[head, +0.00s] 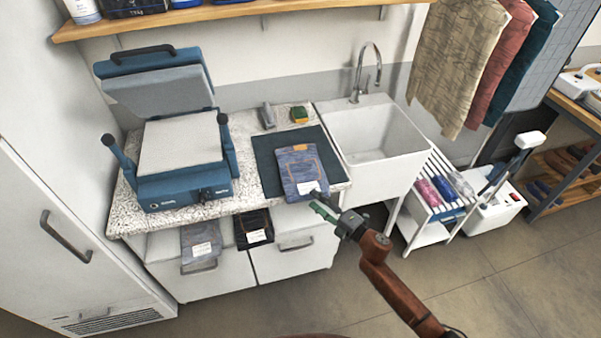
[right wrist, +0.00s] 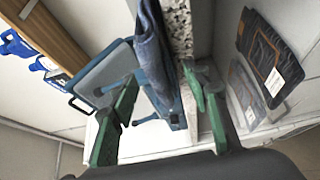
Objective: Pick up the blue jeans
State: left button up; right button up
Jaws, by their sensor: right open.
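The blue jeans (head: 299,166) lie folded on a dark mat (head: 265,150) on the speckled counter, their near end with a pale label at the counter's front edge. My right gripper (head: 322,205) is open at that front edge, just in front of and to the right of the label end. In the right wrist view, the jeans (right wrist: 151,45) stick out past the counter edge, ahead of and between the spread green fingers of my gripper (right wrist: 160,100). I cannot tell whether a finger touches them. My left gripper is not in view.
A blue heat press (head: 180,155) stands open at the counter's left. A white sink (head: 372,135) is to the right. Grey-blue jeans (head: 201,238) and black jeans (head: 254,228) hang on the cabinet front below. A slatted rack (head: 432,200) stands right of the sink; floor in front is clear.

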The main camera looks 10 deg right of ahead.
aim_at(311, 197)
jog(key=x, duration=0.3)
jog(key=shift+w, duration=0.15)
jog(key=shift+c, duration=0.3)
grip_shut()
dwell(0.5)
